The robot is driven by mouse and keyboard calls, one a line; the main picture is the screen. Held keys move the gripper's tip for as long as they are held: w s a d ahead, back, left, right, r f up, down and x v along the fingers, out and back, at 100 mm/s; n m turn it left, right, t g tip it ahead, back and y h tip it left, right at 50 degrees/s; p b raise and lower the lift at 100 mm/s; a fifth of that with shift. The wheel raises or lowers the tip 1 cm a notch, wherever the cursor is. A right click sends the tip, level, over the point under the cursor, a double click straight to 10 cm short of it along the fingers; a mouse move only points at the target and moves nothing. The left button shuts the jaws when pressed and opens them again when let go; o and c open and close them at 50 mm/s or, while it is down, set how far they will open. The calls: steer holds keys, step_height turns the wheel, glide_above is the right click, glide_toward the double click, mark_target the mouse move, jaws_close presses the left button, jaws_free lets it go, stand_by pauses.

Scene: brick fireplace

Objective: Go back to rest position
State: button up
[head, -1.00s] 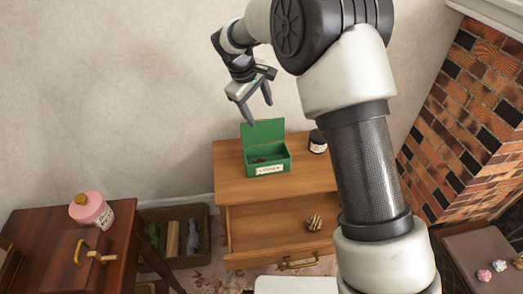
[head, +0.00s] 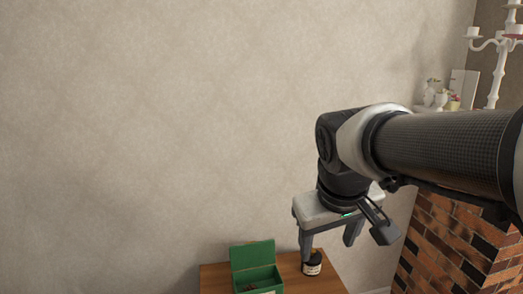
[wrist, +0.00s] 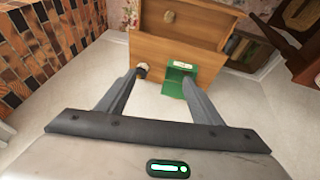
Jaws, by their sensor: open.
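My gripper (head: 328,250) is open and empty, high in front of the wall, with its fingers pointing down. It also shows in the wrist view (wrist: 160,78), with nothing between its fingers. In the head view it is above and to the right of the open green box (head: 253,254), which stands on the wooden cabinet (head: 218,280). A dark jar with a pale label (head: 312,265) stands on the cabinet below the fingers. The wrist view shows the green box (wrist: 178,83) and the cabinet (wrist: 180,45) from above. The box's contents are mostly hidden.
A brick fireplace (head: 445,240) stands at the right, with a white candelabra (head: 494,60) and small pots (head: 438,98) on its mantel. The plain wall (head: 150,130) fills the left, with free room in front of it.

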steer(key=s+d+f+m+t, duration=0.1)
steer(key=s+d+f+m, duration=0.15)
steer(key=s, duration=0.75)
step_height(320, 180, up, 17)
steer(key=p, duration=1.6)
steer(key=shift+s+a+y, duration=0.2)
steer(key=shift+a+y, duration=0.15)
steer(key=shift+y, duration=0.05)
steer(key=shift+f+m, duration=0.15)
steer(key=shift+m, duration=0.1)
